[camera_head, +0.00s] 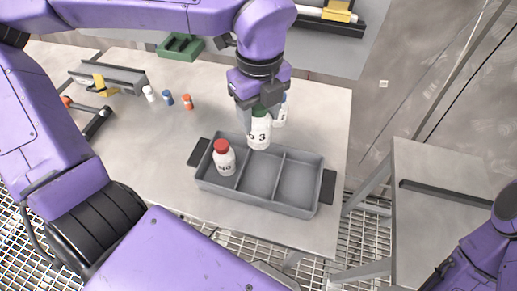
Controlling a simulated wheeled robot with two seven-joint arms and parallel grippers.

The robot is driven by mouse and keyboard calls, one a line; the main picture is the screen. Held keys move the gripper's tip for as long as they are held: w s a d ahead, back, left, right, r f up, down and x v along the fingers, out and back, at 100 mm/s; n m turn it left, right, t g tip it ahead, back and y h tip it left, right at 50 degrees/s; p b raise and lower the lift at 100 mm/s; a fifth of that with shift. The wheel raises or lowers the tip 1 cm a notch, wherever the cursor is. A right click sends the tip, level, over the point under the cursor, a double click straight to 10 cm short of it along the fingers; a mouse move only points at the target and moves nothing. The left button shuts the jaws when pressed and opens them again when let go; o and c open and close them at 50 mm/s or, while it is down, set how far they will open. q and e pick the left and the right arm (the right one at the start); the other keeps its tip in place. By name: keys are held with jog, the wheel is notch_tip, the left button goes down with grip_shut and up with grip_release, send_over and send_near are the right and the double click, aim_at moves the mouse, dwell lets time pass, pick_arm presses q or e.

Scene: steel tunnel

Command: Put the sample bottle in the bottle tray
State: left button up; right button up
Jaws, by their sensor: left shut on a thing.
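My left gripper (262,104) points down and is shut on a white sample bottle (259,133) with a green cap and a dark "3" on its label. The bottle is upright, and its base shows at the back rim of the grey bottle tray (223,189), by the middle compartment. I cannot tell its exact height above the tray. The tray has three compartments in a row and a black handle at each end. A red-capped white bottle (225,161) stands in the left compartment; the middle and right ones look empty. My right gripper is not in view.
Another white bottle (281,112) stands just behind the gripper, partly hidden. A second table (440,225) is at right, across a gap.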

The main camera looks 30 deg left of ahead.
pick_arm(q)
jog(key=s+d+m+b, duration=0.2)
jog(key=s+d, duration=1.1)
jog(key=d, duration=0.1)
jog(key=w+a+f+p, duration=0.1)
jog(key=w+f, duration=0.3)
jog(key=w+a+f+p, duration=0.1)
jog(key=w+f+p, duration=0.1)
jog(key=w+f, duration=0.2)
jog(key=w+a+f+p, duration=0.1)
jog(key=w+f, duration=0.4)
jog(key=shift+w+a+p, duration=0.15)
jog(key=shift+w+p, duration=0.15)
jog(key=shift+f, duration=0.15)
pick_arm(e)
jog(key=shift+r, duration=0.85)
